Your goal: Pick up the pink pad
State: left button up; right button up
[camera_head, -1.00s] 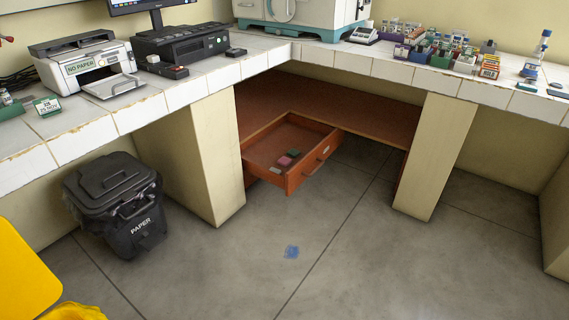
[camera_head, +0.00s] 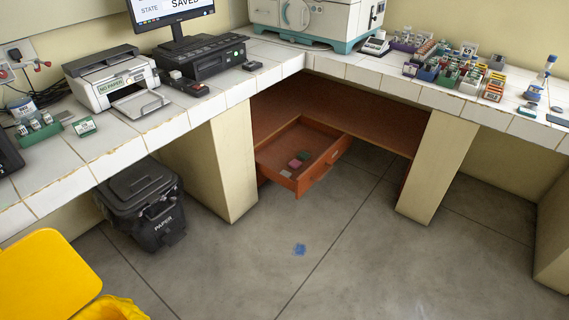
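The pink pad (camera_head: 295,163) lies inside an open wooden drawer (camera_head: 311,180) under the corner of the counter. A green pad (camera_head: 303,155) lies right beside it, and a pale item (camera_head: 286,173) is near the drawer's front left corner. The drawer is pulled out and its inside is visible from above. Neither of my grippers shows in the head view.
A tiled counter (camera_head: 150,130) runs along both walls, with a printer (camera_head: 112,82) and racks of bottles on it. Counter supports (camera_head: 232,165) and (camera_head: 438,165) flank the drawer. A black paper bin (camera_head: 143,205) and yellow bin (camera_head: 50,275) stand left. The floor before the drawer is open.

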aim_at(295, 165)
jog(key=i+l+u, duration=0.15)
jog(key=u, duration=0.2)
jog(key=i+l+u, duration=0.15)
jog(key=u, duration=0.2)
jog(key=l+u, duration=0.35)
jog(key=i, duration=0.05)
